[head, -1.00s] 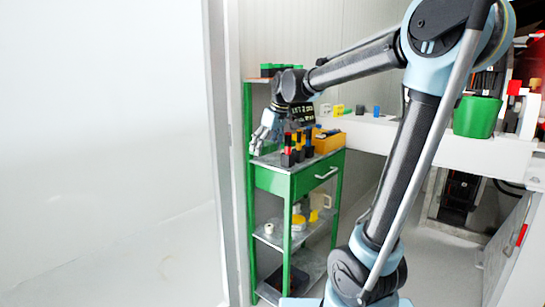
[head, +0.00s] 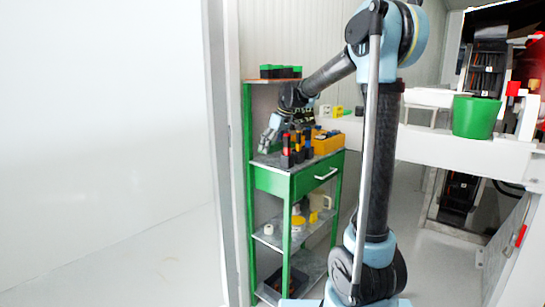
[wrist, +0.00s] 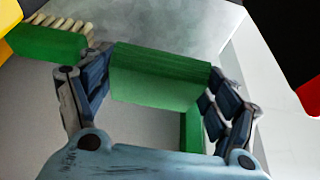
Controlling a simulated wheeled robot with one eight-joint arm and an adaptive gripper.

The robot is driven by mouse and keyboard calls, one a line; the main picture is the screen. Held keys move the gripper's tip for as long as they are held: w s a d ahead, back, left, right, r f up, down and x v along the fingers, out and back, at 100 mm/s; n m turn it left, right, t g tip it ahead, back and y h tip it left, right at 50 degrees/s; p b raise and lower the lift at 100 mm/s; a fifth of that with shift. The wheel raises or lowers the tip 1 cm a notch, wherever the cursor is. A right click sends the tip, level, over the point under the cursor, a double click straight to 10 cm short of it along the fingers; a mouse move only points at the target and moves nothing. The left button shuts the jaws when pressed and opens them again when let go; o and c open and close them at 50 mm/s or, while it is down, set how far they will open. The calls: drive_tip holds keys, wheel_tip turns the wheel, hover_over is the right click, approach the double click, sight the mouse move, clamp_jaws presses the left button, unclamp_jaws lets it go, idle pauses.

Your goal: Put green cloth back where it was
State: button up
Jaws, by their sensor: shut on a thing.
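The green cloth (wrist: 158,76) looks like a thick folded block in the wrist view. My gripper (wrist: 146,82) is shut on it, with fingers on its left and right sides. In the wrist view the cloth is over or at the edge of a grey shelf top (wrist: 185,35); I cannot tell whether it touches it.
A green brush with pale bristles (wrist: 45,42) lies left of the cloth. Green-topped boxes (head: 280,71) sit on the shelf above. A white wall panel (head: 110,150) is at left.

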sight(272, 160)
drive_tip(key=shift+f, duration=1.95)
drive_tip(key=o, duration=1.4)
drive_tip(key=shift+f, duration=0.1)
drive_tip(key=shift+c, duration=0.2)
drive_tip(key=v, duration=1.2)
drive_tip(key=shift+s, duration=0.1)
